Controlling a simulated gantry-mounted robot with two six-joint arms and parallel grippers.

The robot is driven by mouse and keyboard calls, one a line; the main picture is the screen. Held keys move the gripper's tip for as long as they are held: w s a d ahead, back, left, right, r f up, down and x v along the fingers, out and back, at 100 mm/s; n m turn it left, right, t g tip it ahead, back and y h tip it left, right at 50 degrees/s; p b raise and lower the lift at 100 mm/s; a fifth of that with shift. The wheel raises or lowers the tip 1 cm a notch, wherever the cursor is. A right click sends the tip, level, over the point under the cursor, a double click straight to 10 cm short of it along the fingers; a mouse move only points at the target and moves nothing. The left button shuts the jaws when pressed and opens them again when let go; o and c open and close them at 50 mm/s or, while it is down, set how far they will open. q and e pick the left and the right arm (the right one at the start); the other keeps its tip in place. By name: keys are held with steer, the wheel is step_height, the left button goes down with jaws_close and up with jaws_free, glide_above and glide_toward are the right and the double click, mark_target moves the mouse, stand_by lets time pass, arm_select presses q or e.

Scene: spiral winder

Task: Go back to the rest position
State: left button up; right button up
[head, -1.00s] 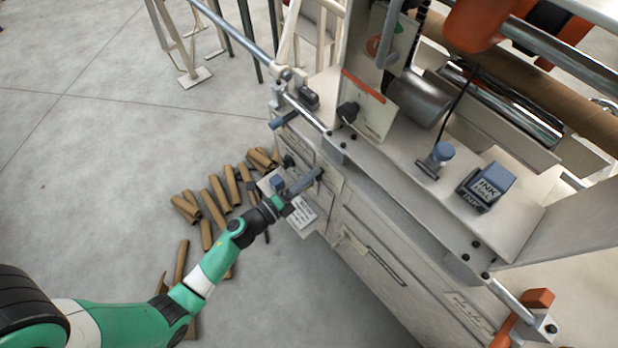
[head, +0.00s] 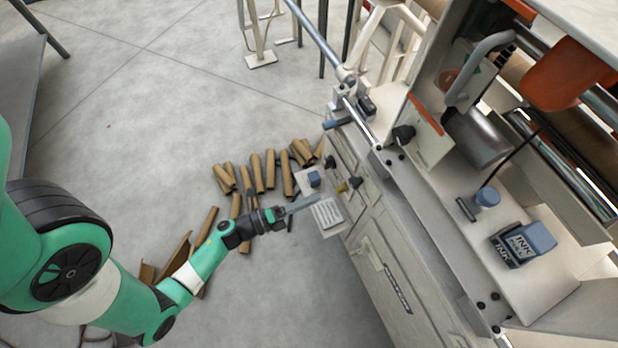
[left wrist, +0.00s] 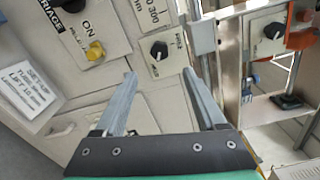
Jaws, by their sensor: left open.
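My left gripper (head: 295,208) is at the end of the green arm that comes in from the left in the head view. It is beside the front panel of the spiral winder (head: 385,240), near a printed label sheet (head: 326,213). In the left wrist view its two grey fingers (left wrist: 158,88) are spread apart with nothing between them. Past the fingers are a black knob (left wrist: 159,50) and a yellow knob (left wrist: 95,51) on the panel. My right gripper is not in any view.
Several brown cardboard tubes (head: 256,172) lie on the floor left of the machine. A blue ink container (head: 533,238) and a blue-handled stamp (head: 487,197) sit on the machine's top shelf. A rail (head: 312,35) sticks out at the back. Open concrete floor lies at the left.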

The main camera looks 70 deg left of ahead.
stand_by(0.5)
